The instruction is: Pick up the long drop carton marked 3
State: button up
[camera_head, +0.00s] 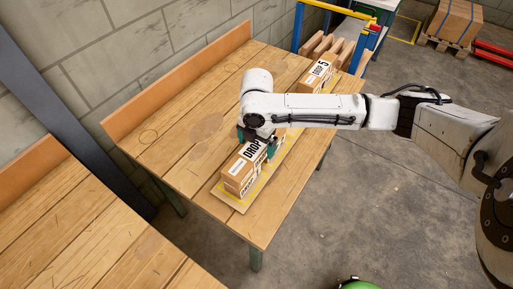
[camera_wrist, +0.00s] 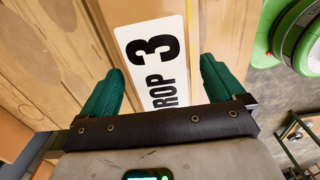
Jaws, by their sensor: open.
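The long drop carton marked 3 is a brown box (camera_head: 240,178) on a yellow-edged board near the table's front end. In the head view its "DROP" label shows, but my arm hides its far part. In the wrist view, its white label (camera_wrist: 155,60) reads "DROP 3" between my fingers. My gripper (camera_wrist: 162,72) is open, with one green finger toward each side of the carton. In the head view, my gripper (camera_head: 256,142) points down over the carton. I cannot tell whether the fingers touch it.
Another carton marked "DROP 5" (camera_head: 318,74) lies farther along the same board (camera_head: 227,199). A wooden table (camera_head: 190,130) carries both, with bare planks to the left. A second wooden table (camera_head: 80,240) stands nearer at left. A green round object (camera_wrist: 295,35) is at right.

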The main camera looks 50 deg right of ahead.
jog(key=shift+f, duration=0.8)
jog(key=shift+c, duration=0.2)
jog(key=c, duration=1.4)
jog(key=shift+r, duration=0.15)
jog(key=shift+c, duration=0.2)
